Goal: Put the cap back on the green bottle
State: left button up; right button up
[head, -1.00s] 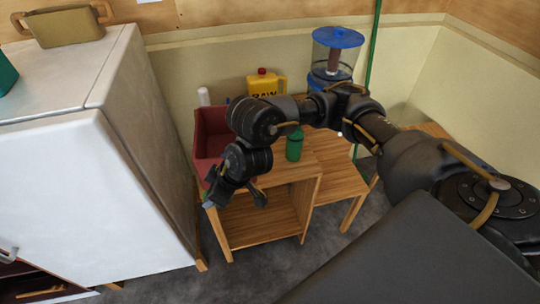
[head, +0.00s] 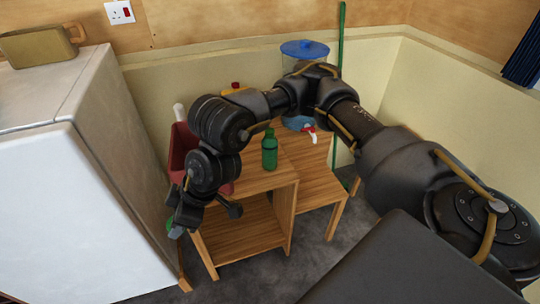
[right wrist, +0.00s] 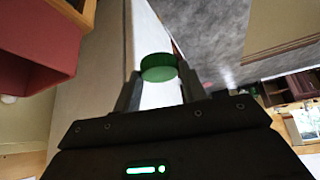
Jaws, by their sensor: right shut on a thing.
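The green bottle (head: 269,152) stands upright on the wooden table, right of my right gripper in the head view. The green cap (right wrist: 158,67) is held between the fingers of my right gripper (right wrist: 160,88) in the right wrist view. In the head view my right gripper (head: 190,220) hangs low at the table's left front corner, apart from the bottle. A bit of green (head: 171,228) shows at its tip there, probably the cap. My left gripper is out of view.
The wooden table (head: 240,230) has an open shelf below. A red bin (head: 178,150) stands behind my arm. A blue-lidded dispenser (head: 305,50) stands behind the bottle. A white cabinet (head: 80,220) is close on the left, and a green pole (head: 340,60) leans at the back.

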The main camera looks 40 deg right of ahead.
aim_at(269, 143)
jog(key=u, duration=3)
jog(key=k, duration=2.3)
jog(key=z, duration=2.45)
